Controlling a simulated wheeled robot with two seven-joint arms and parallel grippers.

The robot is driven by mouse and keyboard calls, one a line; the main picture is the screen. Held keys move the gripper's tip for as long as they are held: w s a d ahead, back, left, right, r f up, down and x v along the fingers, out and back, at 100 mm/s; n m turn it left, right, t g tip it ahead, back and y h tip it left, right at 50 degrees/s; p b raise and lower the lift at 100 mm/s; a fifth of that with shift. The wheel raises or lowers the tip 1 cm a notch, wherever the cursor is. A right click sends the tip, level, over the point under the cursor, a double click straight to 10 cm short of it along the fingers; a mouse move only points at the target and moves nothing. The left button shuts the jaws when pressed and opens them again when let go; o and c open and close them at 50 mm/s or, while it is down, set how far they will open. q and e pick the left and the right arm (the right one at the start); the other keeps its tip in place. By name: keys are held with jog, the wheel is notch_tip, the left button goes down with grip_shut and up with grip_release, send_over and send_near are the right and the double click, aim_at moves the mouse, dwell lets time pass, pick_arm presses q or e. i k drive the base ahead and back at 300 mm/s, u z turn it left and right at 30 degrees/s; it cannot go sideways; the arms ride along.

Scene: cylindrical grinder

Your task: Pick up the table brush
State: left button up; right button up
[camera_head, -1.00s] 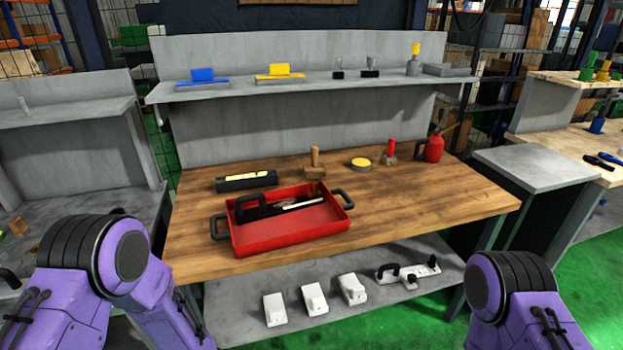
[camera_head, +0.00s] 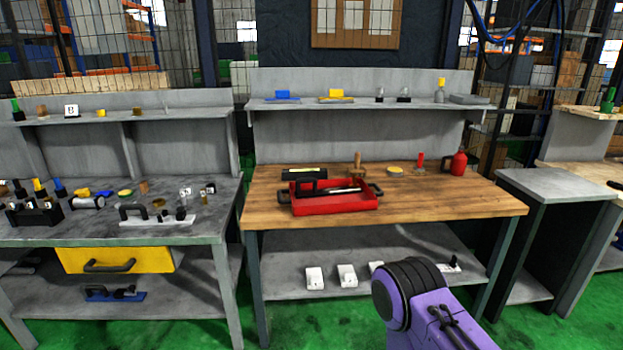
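I cannot tell for sure which item is the table brush. A wooden-handled item (camera_head: 357,160) stands upright at the back of the wooden bench (camera_head: 440,200), behind the red tray. A red-handled item (camera_head: 420,163) stands to its right, too small to make out clearly. A blue item (camera_head: 283,96) and a yellow item (camera_head: 335,97), each on a flat base, sit on the shelf above. Only part of my purple right arm shows at the lower right. Neither gripper is in view.
The red tray (camera_head: 335,205) on the bench holds dark tools. A red can (camera_head: 459,163) stands at the back right. A grey bench (camera_head: 185,232) with several tools and a yellow drawer (camera_head: 115,259) is at left. Green floor shows in front; the bench's right front is clear.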

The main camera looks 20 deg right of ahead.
aim_at(360, 173)
jog(key=z, duration=0.65)
jog(key=i, duration=0.35)
jog(key=z, duration=0.4)
